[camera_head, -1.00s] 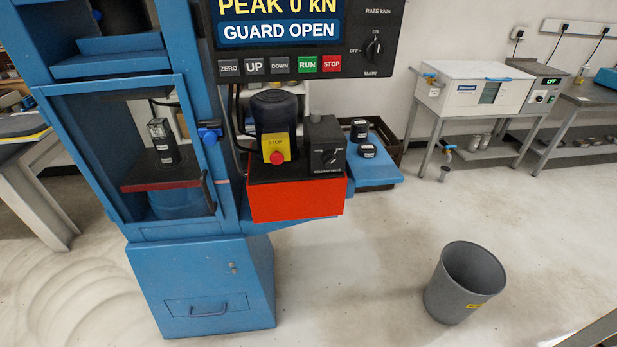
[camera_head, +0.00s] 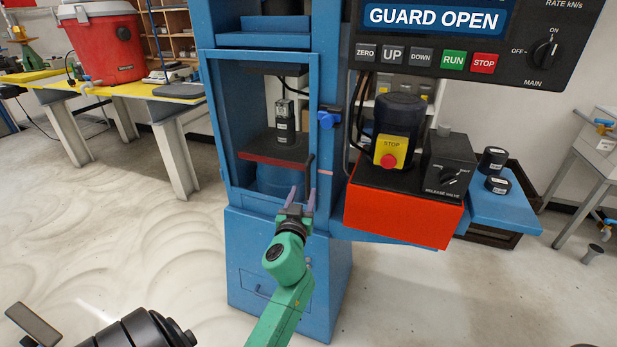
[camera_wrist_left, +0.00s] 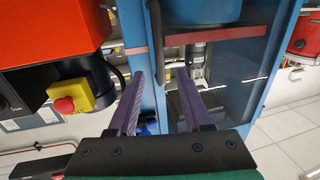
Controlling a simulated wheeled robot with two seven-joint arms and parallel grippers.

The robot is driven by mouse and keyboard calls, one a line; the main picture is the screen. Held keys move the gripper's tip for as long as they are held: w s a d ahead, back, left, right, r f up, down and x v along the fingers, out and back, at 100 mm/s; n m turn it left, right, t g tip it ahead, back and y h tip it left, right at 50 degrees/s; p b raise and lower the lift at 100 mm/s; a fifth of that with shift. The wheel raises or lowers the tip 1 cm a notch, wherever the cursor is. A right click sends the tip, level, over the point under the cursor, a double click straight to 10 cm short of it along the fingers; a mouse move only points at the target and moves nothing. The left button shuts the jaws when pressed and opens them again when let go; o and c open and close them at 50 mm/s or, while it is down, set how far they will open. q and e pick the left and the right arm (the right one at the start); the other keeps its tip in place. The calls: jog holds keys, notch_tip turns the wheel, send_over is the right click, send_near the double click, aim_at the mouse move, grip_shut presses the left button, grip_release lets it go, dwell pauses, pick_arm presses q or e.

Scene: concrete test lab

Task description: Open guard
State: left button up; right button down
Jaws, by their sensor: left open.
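The blue testing machine's guard (camera_head: 206,130) is a blue frame at the front of the chamber, with a dark upright handle (camera_head: 309,176) at its right edge. The display (camera_head: 433,18) reads GUARD OPEN. A dark cylindrical specimen (camera_head: 285,125) stands on the red-edged platen (camera_head: 262,158) inside. My left gripper (camera_head: 302,192) is open, its purple fingers pointing up at the handle's lower end; contact cannot be told. My right gripper is out of view.
The red box (camera_head: 400,212) with the yellow STOP button (camera_head: 389,152) juts out right of the chamber. A blue latch (camera_head: 328,117) sits on the frame's right post. A bench (camera_head: 130,90) with a red tub (camera_head: 103,45) stands left.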

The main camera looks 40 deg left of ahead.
aim_at(307, 180)
pick_arm(q)
jog(key=x, duration=0.8)
jog(key=shift+w+a+f, duration=0.1)
jog(key=shift+w, duration=0.05)
jog(key=shift+c, duration=0.2)
grip_shut()
dwell(0.8)
